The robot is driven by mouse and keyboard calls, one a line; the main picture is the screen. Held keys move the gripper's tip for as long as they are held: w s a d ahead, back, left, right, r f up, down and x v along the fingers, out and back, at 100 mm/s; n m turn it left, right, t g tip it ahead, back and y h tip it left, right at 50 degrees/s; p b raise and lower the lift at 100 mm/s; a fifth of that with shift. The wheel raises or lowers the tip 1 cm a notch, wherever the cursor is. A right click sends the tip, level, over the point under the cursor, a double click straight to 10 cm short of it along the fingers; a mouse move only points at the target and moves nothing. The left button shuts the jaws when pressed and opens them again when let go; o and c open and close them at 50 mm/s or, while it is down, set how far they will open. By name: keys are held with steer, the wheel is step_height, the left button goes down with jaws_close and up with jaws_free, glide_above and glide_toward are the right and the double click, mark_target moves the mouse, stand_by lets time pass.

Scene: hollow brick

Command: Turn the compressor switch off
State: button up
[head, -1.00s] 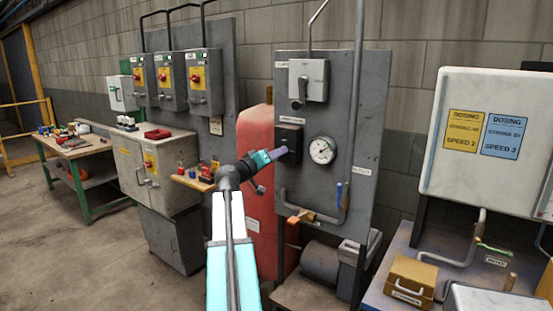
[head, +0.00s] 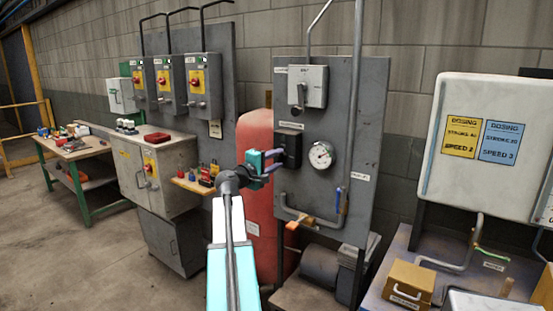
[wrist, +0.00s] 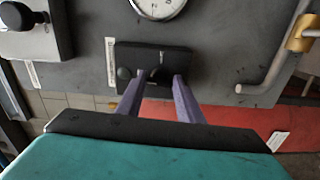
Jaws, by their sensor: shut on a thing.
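A black switch box (head: 291,140) is mounted on a grey upright panel, left of a round gauge. In the wrist view the same box (wrist: 180,60) shows a dark knob (wrist: 157,75) near its middle and a second round dark button (wrist: 124,73) at its left end. My gripper (wrist: 154,80) has its two purple fingers on either side of the middle knob and is shut on it. In the head view my gripper (head: 279,161) reaches the box from the left. The knob's pointing direction is hard to tell, and the small label above the box is unreadable.
A grey box with a black lever (head: 306,86) sits above. The white-faced gauge (head: 321,155) is close on the right. A red tank (head: 256,190) stands behind my arm.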

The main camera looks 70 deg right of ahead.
steer(key=shift+s+n, duration=0.1)
steer(key=shift+n, duration=0.3)
steer(key=o, duration=1.1)
steer(key=shift+c, duration=0.2)
steer(key=shift+a, duration=0.1)
steer(key=b+v, duration=0.2)
steer(key=v, duration=1.1)
steer(key=shift+a, duration=0.25)
